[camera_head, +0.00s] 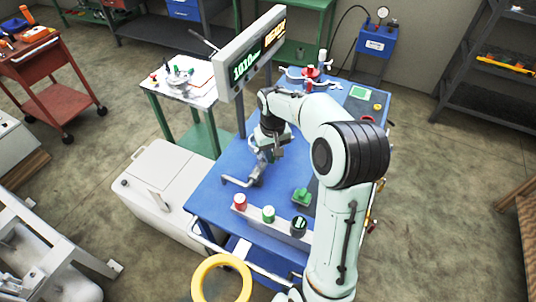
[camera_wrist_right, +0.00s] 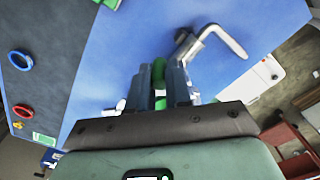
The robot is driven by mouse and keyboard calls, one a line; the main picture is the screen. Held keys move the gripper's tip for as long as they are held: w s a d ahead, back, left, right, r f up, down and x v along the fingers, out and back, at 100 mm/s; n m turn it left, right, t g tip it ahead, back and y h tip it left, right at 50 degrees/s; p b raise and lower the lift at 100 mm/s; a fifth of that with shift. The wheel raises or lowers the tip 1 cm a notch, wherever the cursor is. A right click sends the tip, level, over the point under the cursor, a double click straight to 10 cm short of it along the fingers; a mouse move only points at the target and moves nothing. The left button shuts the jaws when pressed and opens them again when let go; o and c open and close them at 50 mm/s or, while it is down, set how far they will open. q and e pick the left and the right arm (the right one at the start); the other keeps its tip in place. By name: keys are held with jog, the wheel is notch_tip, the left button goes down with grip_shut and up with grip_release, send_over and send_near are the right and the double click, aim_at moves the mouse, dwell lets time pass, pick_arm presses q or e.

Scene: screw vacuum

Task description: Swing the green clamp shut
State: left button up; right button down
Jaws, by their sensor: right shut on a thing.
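My right gripper (camera_head: 266,152) reaches down over the blue bench top, its fingertips largely hidden by my own wrist in the head view. In the right wrist view, its two dark fingers (camera_wrist_right: 162,85) are shut on a green part of the green clamp (camera_wrist_right: 159,98). Bright metal pieces show on both sides of the fingers, partly hidden by the gripper. A bent grey metal handle (camera_wrist_right: 222,38) lies just beyond the fingers; it also shows in the head view (camera_head: 237,182). How far the clamp is swung cannot be told. My left gripper is not in view.
A display (camera_head: 250,55) stands behind my arm. A white cabinet (camera_head: 160,185) adjoins the bench on the left.

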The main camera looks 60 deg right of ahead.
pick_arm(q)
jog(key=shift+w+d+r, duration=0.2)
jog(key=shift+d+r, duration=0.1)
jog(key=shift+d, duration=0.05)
pick_arm(e)
jog(key=shift+w+d+n, duration=0.1)
jog(key=shift+d+n, duration=0.4)
jog(key=shift+n, duration=0.6)
jog(key=shift+w+d+n, duration=0.1)
jog(key=shift+d+n, duration=0.35)
jog(key=shift+n, duration=0.65)
jog(key=c, duration=1.1)
grip_release()
jog(key=shift+o, duration=0.2)
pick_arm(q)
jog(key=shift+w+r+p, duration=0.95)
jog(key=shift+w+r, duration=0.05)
pick_arm(e)
notch_tip(320, 180, up, 13)
jog(key=shift+r, duration=0.2)
jog(key=shift+f, duration=0.1)
